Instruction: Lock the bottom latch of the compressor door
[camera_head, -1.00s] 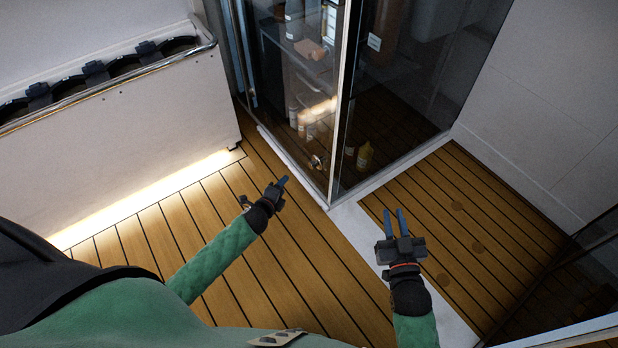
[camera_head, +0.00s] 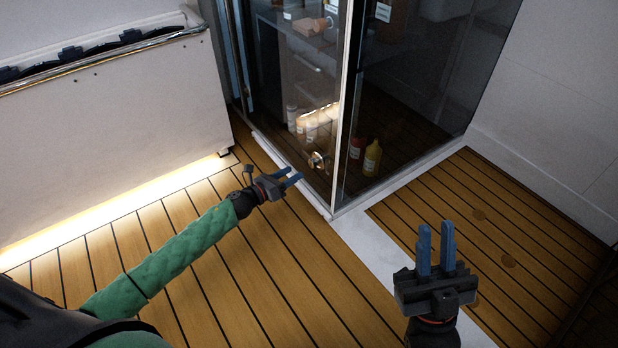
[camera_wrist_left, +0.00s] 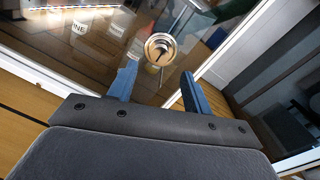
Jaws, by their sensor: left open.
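The compressor door is a glass panel (camera_head: 290,135) in a white frame, closed as far as I can see. The bottom latch (camera_head: 318,161) is a round metal knob low on the glass, near the corner post. In the left wrist view the latch (camera_wrist_left: 160,48) lies ahead of and between the fingertips. My left gripper (camera_head: 295,176) is open and empty, just short of the latch and apart from it. It also shows in the left wrist view (camera_wrist_left: 158,82). My right gripper (camera_head: 436,232) is open and empty over the floor at the right.
A white cabinet (camera_head: 110,130) with a metal rail stands at the left. Bottles, one of them yellow (camera_head: 372,158), stand behind the glass. A white sill (camera_head: 388,196) runs along the glass base. The wooden floor (camera_head: 270,270) in front is clear.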

